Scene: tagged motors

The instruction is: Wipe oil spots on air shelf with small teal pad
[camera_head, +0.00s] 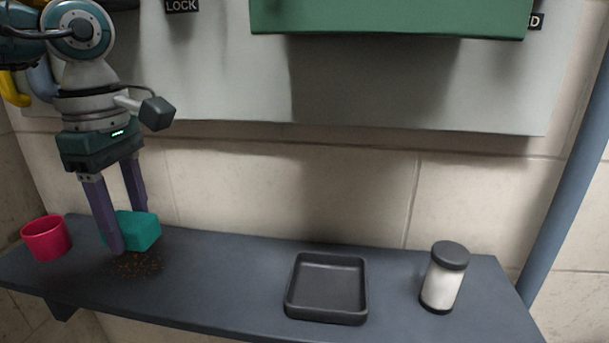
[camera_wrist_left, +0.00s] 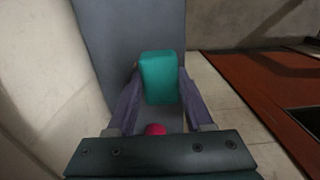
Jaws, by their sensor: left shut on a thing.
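The small teal pad (camera_head: 141,232) is held between the two purple fingers of my left gripper (camera_head: 128,230), at the left part of the shelf. It also shows in the left wrist view (camera_wrist_left: 159,78), between the fingers (camera_wrist_left: 158,98). The pad is low, at or just above the dark grey shelf (camera_head: 230,275); I cannot tell whether it touches. A brownish speckled oil spot (camera_head: 138,265) lies on the shelf just in front of the pad and near fingertip. The pad may hide more of it. My right gripper is not in view.
A red cup (camera_head: 47,238) stands left of my left gripper, and it shows in the left wrist view (camera_wrist_left: 155,129). A black square tray (camera_head: 327,288) and a white jar with dark lid (camera_head: 444,277) stand to the right. A green box (camera_head: 390,18) hangs above. Shelf between spot and tray is clear.

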